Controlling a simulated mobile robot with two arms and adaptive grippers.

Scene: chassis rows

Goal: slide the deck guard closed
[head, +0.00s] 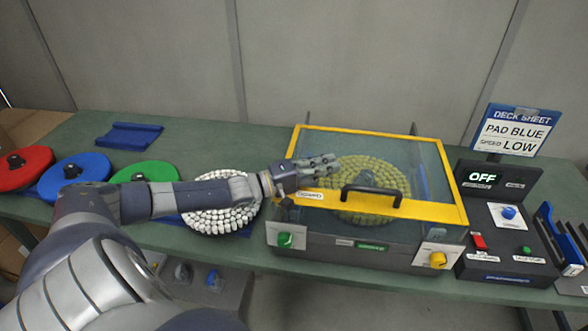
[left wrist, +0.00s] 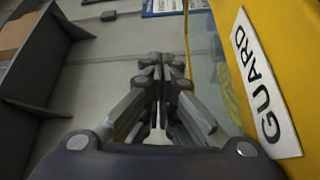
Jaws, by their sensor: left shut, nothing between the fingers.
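The deck guard (head: 430,208) is a clear panel in a yellow frame with a black handle (head: 371,196) on its front bar. It spans the dark deck box (head: 340,246), and a yellowish studded disc (head: 366,178) shows through it. My left gripper (head: 334,161) is shut and empty, over the guard's left part, just behind the front bar and left of the handle. In the left wrist view my left gripper (left wrist: 158,62) is shut beside the yellow frame (left wrist: 225,25) with its GUARD label (left wrist: 264,88). I cannot tell whether it touches the guard. My right gripper is out of view.
Red (head: 22,166), blue (head: 75,173) and green (head: 147,174) discs and a white studded disc (head: 222,215) lie to the left, partly under my arm. A control panel (head: 505,240) with an OFF display (head: 483,178) and a deck sheet sign (head: 514,131) stand right.

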